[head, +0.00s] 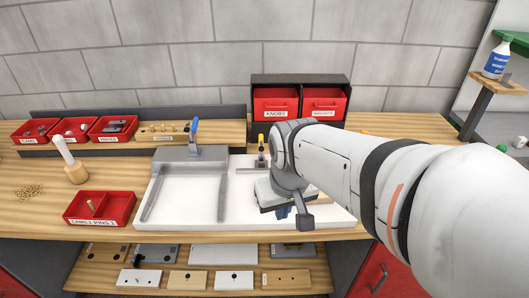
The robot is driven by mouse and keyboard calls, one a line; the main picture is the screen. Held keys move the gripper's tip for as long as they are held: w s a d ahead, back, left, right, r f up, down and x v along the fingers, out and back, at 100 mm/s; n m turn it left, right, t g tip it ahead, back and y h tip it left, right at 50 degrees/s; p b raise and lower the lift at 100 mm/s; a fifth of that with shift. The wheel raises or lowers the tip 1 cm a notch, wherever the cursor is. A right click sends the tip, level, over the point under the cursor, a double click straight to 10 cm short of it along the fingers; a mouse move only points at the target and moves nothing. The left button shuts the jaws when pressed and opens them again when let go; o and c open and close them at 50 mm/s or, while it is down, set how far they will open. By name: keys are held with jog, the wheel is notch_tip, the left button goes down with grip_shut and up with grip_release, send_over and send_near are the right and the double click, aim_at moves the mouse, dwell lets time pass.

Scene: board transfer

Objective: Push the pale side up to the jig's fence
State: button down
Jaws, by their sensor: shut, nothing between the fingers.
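My gripper (283,212) points down over the right part of the white jig base (238,214). Its small dark fingertips are shut and empty, partly hidden by my wrist. The jig has a grey back block (190,156) with a blue-handled clamp (193,132). Two grey bars, a left bar (153,198) and a middle bar (222,196), run front to back. A short grey bar (252,170) lies near a yellow-handled clamp (262,150). I cannot pick out the pale side for certain; my arm hides much of the right part of the jig.
A red divided bin (100,221) and a white-handled tool (69,160) stand left of the jig. Red bins (112,129) line the back ledge, with a dark bin rack (300,77) behind my wrist. Several boards, including a white board (138,278), lie on the lower shelf.

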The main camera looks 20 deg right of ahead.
aim_at(295, 209)
jog(key=w+d+f+g+p, duration=0.2)
jog(key=w+d+f+p, duration=0.1)
jog(key=w+d, duration=0.45)
jog(key=f, duration=0.7)
jog(key=d+f, duration=0.1)
jog(key=f, duration=0.3)
jog(key=shift+s+p, duration=0.15)
jog(key=shift+p, duration=0.2)
jog(key=w, duration=0.1)
jog(key=w+p, duration=0.1)
jog(key=w, duration=0.1)
jog(key=shift+w+r, duration=0.25)
jog(key=shift+w+d, duration=0.1)
jog(key=shift+w, duration=0.2)
jog(key=shift+w, duration=0.1)
jog(key=w+b, duration=0.1)
jog(key=w, duration=0.4)
jog(key=shift+w, duration=0.15)
